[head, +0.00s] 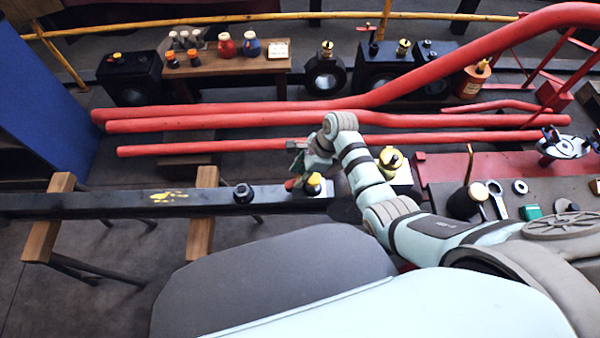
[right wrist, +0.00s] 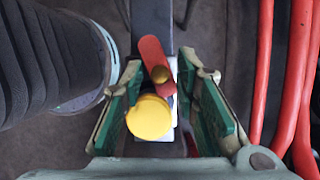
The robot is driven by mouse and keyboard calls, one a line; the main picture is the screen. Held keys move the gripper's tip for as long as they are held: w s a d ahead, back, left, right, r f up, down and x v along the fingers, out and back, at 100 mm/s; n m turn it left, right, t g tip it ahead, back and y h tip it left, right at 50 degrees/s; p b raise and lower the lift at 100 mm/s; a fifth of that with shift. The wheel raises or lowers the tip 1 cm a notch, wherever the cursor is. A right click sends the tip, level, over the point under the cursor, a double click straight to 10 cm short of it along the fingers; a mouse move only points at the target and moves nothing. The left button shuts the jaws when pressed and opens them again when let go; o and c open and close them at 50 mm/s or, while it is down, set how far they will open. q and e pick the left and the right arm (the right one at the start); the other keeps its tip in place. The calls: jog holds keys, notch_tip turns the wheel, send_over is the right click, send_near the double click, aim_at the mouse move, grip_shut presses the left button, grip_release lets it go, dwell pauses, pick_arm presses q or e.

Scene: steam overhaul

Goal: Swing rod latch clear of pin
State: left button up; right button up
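A long dark rod (head: 100,204) lies across wooden supports, with its right end under my right gripper (head: 299,168). A round yellow-topped pin (head: 313,184) stands at that end, and a small red latch (head: 291,184) is just left of it. In the right wrist view, the yellow pin top (right wrist: 149,117) and the red latch's bar (right wrist: 152,55) show between the green-padded fingers of my right gripper (right wrist: 163,90). The fingers are spread, with a gap on the right side; contact on the left is unclear. The latch's lower part is hidden. My left gripper is not in view.
Red pipes (head: 230,125) run behind the rod. A second yellow-topped fitting (head: 391,158) stands close to the right of my gripper, beside my forearm. A red bench (head: 450,165) with tools is at the right. A wooden table (head: 225,66) with bottles stands at the back.

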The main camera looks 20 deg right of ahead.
grip_shut()
jog(key=shift+w+n, duration=0.15)
jog(key=shift+n, duration=0.25)
jog(key=shift+w+n+g, duration=0.25)
jog(key=shift+n+g, duration=0.25)
jog(key=shift+n, duration=0.3)
jog(key=n, duration=0.1)
jog(key=w+n+g+b, duration=0.1)
jog(key=shift+a+f+n, duration=0.15)
jog(key=shift+a+n, duration=0.05)
jog(key=shift+n, duration=0.1)
jog(key=n+b, duration=0.1)
jog(key=b, duration=0.1)
jog(key=n+g+b, duration=0.1)
jog(key=n+b, duration=0.1)
jog(key=w+a+n+b, duration=0.1)
jog(key=n, duration=0.1)
jog(key=shift+f+g+h+b, duration=0.1)
jog(key=shift+g+h+b, duration=0.2)
jog(key=shift+b, duration=0.1)
jog(key=shift+w+a+r+n+g+b, duration=0.1)
jog(key=shift+a+n+g+b, duration=0.05)
jog(key=shift+n+b, duration=0.4)
jog(key=shift+a+r+n+g+b, duration=0.1)
jog(key=shift+n+g+b, duration=0.05)
jog(key=shift+n+b, duration=0.4)
jog(key=shift+o, duration=1.8)
grip_release()
